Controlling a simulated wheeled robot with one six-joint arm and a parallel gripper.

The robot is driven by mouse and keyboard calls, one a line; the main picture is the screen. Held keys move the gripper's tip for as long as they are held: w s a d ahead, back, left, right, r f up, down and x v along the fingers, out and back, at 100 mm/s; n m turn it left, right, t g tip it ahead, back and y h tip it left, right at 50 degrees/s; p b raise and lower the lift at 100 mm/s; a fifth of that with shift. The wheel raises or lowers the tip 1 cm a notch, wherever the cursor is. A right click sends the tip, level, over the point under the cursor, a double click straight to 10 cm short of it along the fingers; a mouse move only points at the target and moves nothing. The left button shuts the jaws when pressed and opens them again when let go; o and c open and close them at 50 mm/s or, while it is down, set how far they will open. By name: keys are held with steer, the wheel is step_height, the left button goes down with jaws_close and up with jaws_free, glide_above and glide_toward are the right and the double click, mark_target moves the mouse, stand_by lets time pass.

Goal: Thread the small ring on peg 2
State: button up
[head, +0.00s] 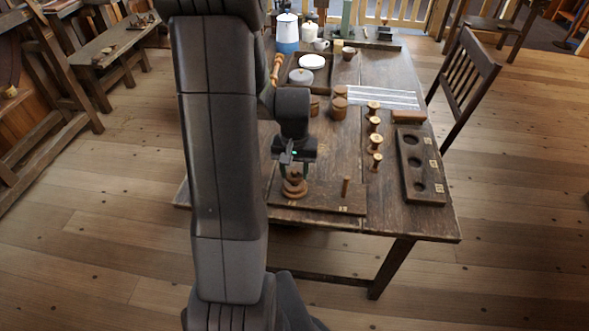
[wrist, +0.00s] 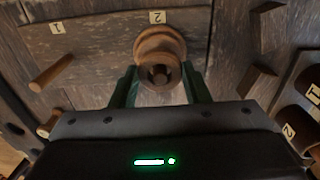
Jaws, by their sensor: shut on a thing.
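The dark wooden board (head: 320,203) lies at the table's near edge. Peg 1 (head: 346,187) stands bare on it and also shows in the wrist view (wrist: 52,72). At the label 2 (wrist: 157,17), wider turned wooden rings (head: 294,192) are stacked; they also show in the wrist view (wrist: 160,38). My gripper (head: 294,172) is over this stack, its green fingers shut on the small ring (wrist: 146,62). The small ring lines up with the stack, and a dark wooden end shows in its hole. Whether it touches the rings below is unclear. Most of peg 2 is hidden.
Several spools (head: 375,140) stand in a row right of the board. A dark tray with round recesses (head: 408,190) lies at the right edge. Wooden jars (head: 339,108), a lidded pot (head: 301,76) and a striped cloth (head: 385,97) are farther back. Bare table lies between board and spools.

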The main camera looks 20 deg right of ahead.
steer(key=o, duration=1.6)
step_height(320, 180, up, 10)
steer(key=p, duration=0.7)
step_height(320, 180, down, 9)
steer(key=b, duration=0.6)
steer(key=shift+f, duration=0.15)
